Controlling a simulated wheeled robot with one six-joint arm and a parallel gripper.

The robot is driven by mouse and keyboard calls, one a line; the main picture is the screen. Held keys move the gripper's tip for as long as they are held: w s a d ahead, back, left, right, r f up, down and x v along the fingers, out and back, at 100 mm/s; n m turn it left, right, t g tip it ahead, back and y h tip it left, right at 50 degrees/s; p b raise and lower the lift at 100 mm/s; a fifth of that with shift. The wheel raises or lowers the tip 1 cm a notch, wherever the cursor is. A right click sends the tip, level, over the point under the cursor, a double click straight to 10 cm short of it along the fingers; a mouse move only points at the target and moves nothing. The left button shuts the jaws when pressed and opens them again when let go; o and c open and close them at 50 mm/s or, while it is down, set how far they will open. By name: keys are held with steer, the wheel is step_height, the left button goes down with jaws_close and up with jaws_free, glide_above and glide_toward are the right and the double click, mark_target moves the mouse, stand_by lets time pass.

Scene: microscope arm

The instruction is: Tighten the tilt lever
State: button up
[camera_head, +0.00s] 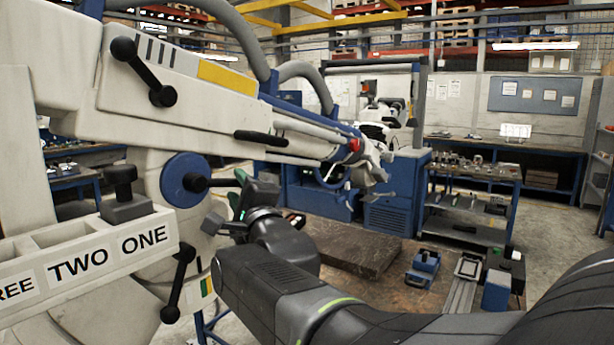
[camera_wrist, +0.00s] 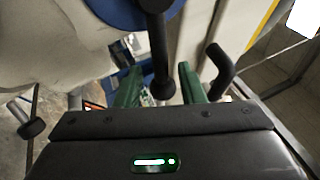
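A black lever with a round knob (camera_head: 222,183) sticks out from a blue disc (camera_head: 180,180) on the white microscope arm (camera_head: 190,105). No label marks it as the tilt lever. My gripper (camera_head: 239,192) is at the lever's outer end. In the wrist view, the lever knob (camera_wrist: 163,90) hangs between the two green fingers of my gripper (camera_wrist: 160,85), with a gap on each side. The gripper is open. Other black levers sit at the upper left (camera_head: 143,72) and lower down (camera_head: 178,283) on the white arm.
A white tray (camera_head: 90,262) labelled ONE and TWO, with a black knobbed piece (camera_head: 124,195) in it, stands at the left. A black handle (camera_wrist: 221,72) is close right of my fingers in the wrist view. A workbench (camera_head: 355,250) lies beyond my arm.

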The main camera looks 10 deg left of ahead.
steer(key=shift+x, duration=0.85)
steer(key=shift+w+a+r+p, duration=0.15)
steer(key=shift+w+a+p, duration=0.05)
steer(key=shift+w+p, duration=0.15)
jaws_close()
